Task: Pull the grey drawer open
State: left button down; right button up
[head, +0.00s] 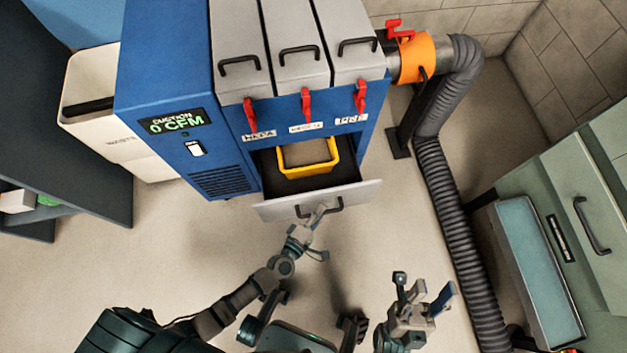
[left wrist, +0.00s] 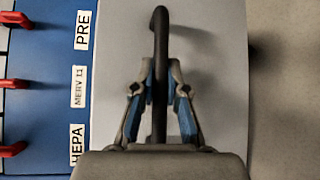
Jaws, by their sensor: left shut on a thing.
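The grey drawer (head: 275,208) stands pulled out from the lower front of the blue machine in the head view. Its black interior shows, with a yellow-rimmed bin (head: 308,172) inside. My left gripper (head: 319,217) is at the drawer's front. In the left wrist view its fingers (left wrist: 158,95) are shut on the dark drawer handle (left wrist: 161,35), one finger on each side of the bar. My right gripper (head: 422,303) is at the lower right in the head view, apart from the drawer, with its fingers spread and nothing between them.
The blue machine (head: 165,100) has grey lids with red latches above the drawer. A black ribbed hose (head: 455,220) runs down the right side beside a green cabinet (head: 555,200). A white bin (head: 90,135) stands at the left. The floor before the drawer is clear.

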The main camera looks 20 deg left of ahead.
pick_arm(q)
jog(key=s+d, duration=0.7)
jog(key=s, duration=0.3)
jog(key=shift+s+f, duration=0.2)
jog(key=shift+s, duration=0.05)
jog(key=c, duration=1.2)
grip_release()
jog(key=shift+w, duration=0.1)
jog(key=shift+r, duration=0.1)
jog(key=v, duration=1.2)
